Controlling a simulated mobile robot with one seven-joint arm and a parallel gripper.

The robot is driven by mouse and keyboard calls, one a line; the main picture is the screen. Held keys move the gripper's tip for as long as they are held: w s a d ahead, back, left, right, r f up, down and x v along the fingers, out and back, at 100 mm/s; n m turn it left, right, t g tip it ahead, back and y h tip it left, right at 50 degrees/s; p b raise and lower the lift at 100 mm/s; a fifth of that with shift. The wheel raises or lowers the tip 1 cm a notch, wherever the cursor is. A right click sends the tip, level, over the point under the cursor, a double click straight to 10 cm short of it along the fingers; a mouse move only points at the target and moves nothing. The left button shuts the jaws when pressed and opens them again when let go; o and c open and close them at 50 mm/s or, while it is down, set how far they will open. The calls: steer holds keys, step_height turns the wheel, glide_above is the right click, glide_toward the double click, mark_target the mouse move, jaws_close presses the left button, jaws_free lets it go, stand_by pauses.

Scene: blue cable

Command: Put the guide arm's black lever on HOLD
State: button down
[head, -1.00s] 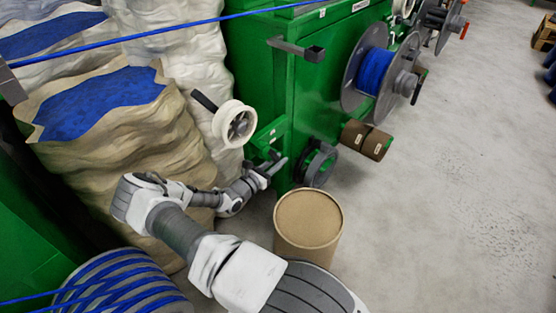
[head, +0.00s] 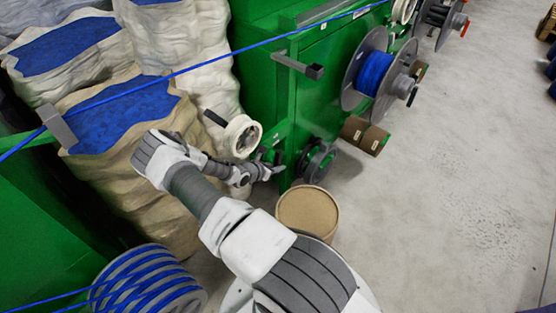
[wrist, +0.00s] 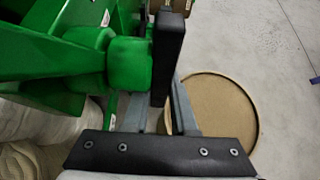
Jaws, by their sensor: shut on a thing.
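The black lever (wrist: 168,58) stands upright in the wrist view, beside a green round boss (wrist: 130,64) of the guide arm. My gripper (wrist: 162,105) is shut on the lever, with a grey finger on each side of it. In the head view my gripper (head: 272,169) is low at the green machine's near corner, below a white guide wheel (head: 243,136). The lever is too small and covered there to make out. I cannot read any HOLD mark in either view.
A brown-topped drum (head: 307,210) stands on the floor just right of my gripper. Sacks of blue pellets (head: 125,115) stand left of my arm. A blue cable (head: 210,65) runs across above. A blue cable reel (head: 375,71) is on the machine.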

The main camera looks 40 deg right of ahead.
steer(key=shift+a+y, duration=0.15)
steer(key=shift+y, duration=0.15)
steer(key=c, duration=0.7)
jaws_free()
steer(key=a, duration=0.4)
steer(key=a+r+p, duration=0.1)
steer(key=a, duration=0.4)
steer(key=s+a+p, duration=0.1)
steer(key=a, duration=0.4)
steer(key=shift+s+a+r, duration=0.1)
steer(key=shift+a+r, duration=0.05)
steer(key=shift+r, duration=0.25)
